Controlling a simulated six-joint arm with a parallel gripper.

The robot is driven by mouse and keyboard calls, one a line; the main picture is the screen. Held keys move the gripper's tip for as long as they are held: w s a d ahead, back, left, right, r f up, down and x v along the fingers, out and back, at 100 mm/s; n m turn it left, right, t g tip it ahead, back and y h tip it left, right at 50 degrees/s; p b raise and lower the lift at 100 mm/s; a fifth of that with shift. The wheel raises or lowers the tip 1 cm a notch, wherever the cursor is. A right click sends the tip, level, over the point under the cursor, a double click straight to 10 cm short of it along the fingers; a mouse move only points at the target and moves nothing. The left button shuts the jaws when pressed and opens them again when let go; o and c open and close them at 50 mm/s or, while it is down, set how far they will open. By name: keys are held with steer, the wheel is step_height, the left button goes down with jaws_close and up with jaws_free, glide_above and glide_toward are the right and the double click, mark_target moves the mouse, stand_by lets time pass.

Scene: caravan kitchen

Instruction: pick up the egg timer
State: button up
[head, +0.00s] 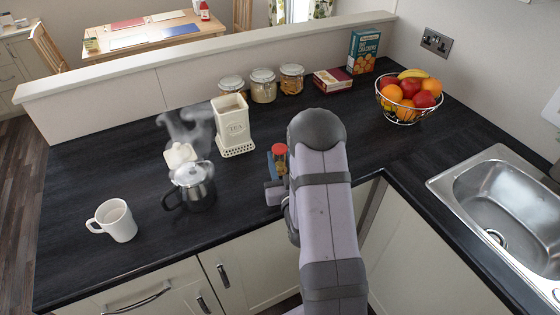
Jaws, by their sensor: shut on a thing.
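The egg timer (279,150) appears as a small red-topped object just left of my arm, near the front middle of the dark counter. My gripper (276,168) is around it and shut on it. My arm hides most of the gripper and the timer's lower right side. I cannot tell whether the timer touches the counter or is held above it.
A steaming metal pot (193,187) stands to the left, near a cream canister (232,125) and a white mug (114,220). A fruit basket (408,112) and a sink (505,205) are to the right.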

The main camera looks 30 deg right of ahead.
steer(key=shift+r+b, duration=0.4)
steer(key=shift+r, duration=4.25)
step_height(320, 180, up, 6)
steer(key=p, duration=0.4)
steer(key=shift+n, duration=0.3)
steer(key=n+y+b, duration=0.3)
steer(key=n, duration=0.7)
steer(key=n+y+b, duration=0.2)
steer(key=n+y, duration=0.1)
steer(key=n, duration=0.6)
steer(key=n+y+b, duration=0.3)
steer(key=n, duration=0.7)
steer(key=shift+s+a+r+n+b, duration=0.1)
steer(key=shift+a+r+n+b, duration=0.05)
steer(key=shift+r+n+b, duration=0.2)
